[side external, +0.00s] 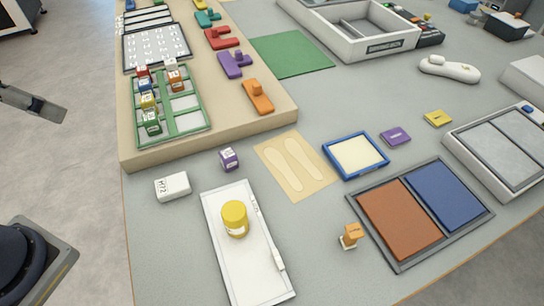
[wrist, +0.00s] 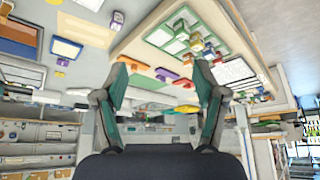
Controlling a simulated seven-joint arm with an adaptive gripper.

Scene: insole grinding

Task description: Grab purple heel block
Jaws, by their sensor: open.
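Three purple things show in the side external view. A small purple cube (side external: 229,159) with a white label sits on the grey table just off the raised board's front edge. A flat purple block (side external: 395,137) lies right of the blue-framed tray. A purple stepped piece (side external: 235,65) lies on the raised board between a red and an orange piece. I cannot tell by sight which is the heel block. My gripper (wrist: 161,70) is open and empty in the wrist view, well away from the table. The stepped piece (wrist: 165,74) appears far off between its fingers.
The raised beige board (side external: 270,119) holds a green sorting tray (side external: 209,122) with small labelled blocks. A white tray (side external: 217,272) with a yellow jar, a blue-framed tray (side external: 331,166) and a brown-and-blue panel (side external: 400,212) stand in front.

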